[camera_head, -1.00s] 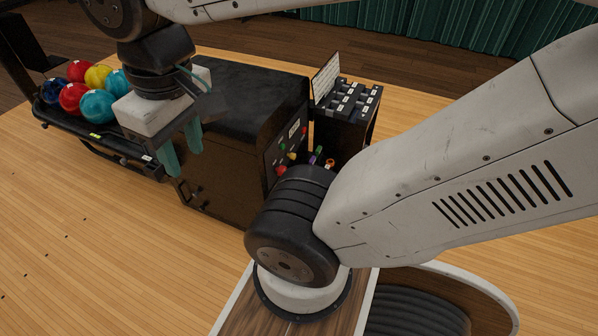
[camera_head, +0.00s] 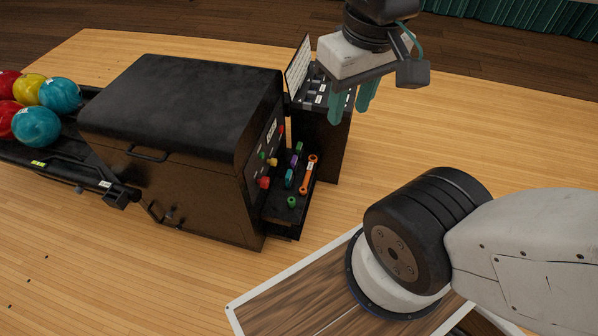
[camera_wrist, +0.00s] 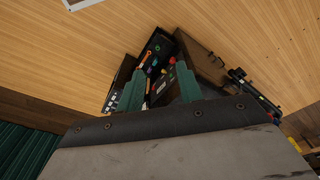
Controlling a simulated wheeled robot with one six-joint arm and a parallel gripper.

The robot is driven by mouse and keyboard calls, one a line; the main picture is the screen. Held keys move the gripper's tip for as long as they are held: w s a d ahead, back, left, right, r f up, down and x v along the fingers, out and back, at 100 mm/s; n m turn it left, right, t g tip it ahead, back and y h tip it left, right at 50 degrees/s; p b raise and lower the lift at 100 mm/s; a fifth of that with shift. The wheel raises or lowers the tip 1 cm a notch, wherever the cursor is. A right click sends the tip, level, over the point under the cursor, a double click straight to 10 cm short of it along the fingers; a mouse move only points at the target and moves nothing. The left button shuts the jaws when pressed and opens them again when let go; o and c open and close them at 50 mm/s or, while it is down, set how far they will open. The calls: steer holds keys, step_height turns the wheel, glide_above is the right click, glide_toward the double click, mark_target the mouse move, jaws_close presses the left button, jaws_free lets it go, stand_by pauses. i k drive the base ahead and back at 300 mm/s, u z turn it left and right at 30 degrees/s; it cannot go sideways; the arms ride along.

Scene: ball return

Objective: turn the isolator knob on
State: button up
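The black machine cabinet (camera_head: 180,110) has a control panel (camera_head: 264,150) on its right end, seen at a steep angle. It carries small knobs or buttons: a lower red one (camera_head: 264,183), an upper red one (camera_head: 281,130), a yellow one (camera_head: 272,161) and a green one (camera_head: 262,156). I cannot tell which is the isolator knob or how it is turned. My gripper (camera_head: 354,103) is open and empty, its teal fingers apart, above and right of the panel. In the wrist view, the fingers of my gripper (camera_wrist: 160,88) frame the machine's end from a distance.
A low black tray (camera_head: 285,215) beside the panel holds an orange wrench (camera_head: 309,174) and small coloured parts. A black stand (camera_head: 320,135) with a compartment top and upright white sheet stands behind. Several bowling balls (camera_head: 37,127) sit on a rack at left.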

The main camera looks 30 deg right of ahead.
mark_target(264, 183)
steer(key=z, duration=0.05)
steer(key=i, duration=0.5)
steer(key=z, duration=1.3)
steer(key=k, duration=0.7)
steer(key=u, duration=1)
